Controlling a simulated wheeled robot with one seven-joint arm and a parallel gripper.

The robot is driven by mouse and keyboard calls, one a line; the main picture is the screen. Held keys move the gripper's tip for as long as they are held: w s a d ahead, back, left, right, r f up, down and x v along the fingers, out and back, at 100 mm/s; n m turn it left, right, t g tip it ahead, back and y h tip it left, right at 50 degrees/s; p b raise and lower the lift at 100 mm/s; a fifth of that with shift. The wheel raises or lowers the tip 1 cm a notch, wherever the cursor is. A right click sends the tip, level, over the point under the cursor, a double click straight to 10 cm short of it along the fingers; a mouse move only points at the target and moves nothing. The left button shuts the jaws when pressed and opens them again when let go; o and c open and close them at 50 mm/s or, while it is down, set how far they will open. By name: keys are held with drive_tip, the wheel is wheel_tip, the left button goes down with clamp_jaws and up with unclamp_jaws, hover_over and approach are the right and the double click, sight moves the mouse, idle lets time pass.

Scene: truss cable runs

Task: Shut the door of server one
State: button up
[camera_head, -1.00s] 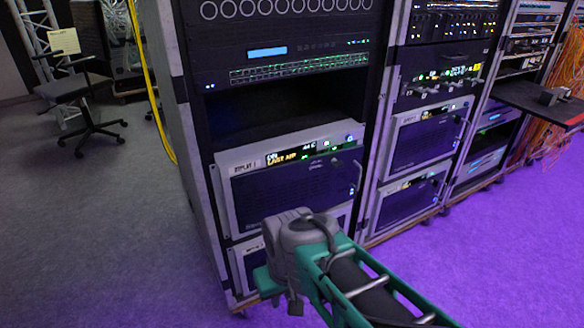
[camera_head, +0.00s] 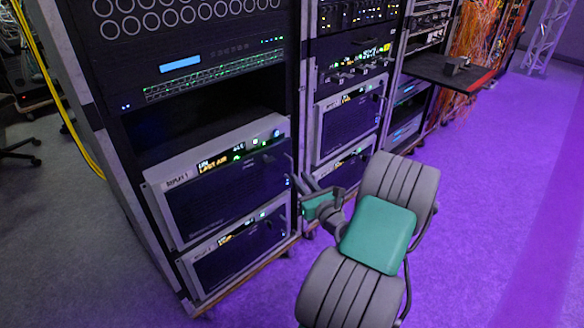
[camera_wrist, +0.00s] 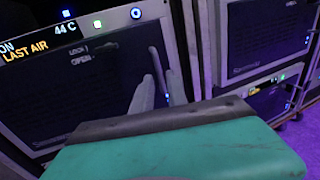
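The left rack holds two stacked servers with light frames and dark door panels. The upper server (camera_head: 222,188) has a lit display, and its small label is too blurred to read surely. Its door looks nearly flush with its frame; I cannot tell whether it is fully shut. The lower server (camera_head: 240,252) is just beneath. My gripper (camera_head: 301,186) is at the upper server's right edge, beside its handle. In the wrist view, slim grey pieces (camera_wrist: 152,84) stand close before the dark panel (camera_wrist: 95,85); finger opening and contact are unclear.
A middle rack with more servers (camera_head: 347,120) stands close to the right of my gripper. Farther right, a dark shelf (camera_head: 440,72) juts out before orange cables (camera_head: 475,45). A yellow cable (camera_head: 55,95) hangs at left. The purple floor in front is clear.

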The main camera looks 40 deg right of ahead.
sight(292, 170)
drive_tip(key=b+x, duration=0.1)
drive_tip(key=x, duration=0.5)
drive_tip(key=shift+w, duration=0.2)
drive_tip(key=shift+c, duration=0.4)
clamp_jaws()
idle(0.6)
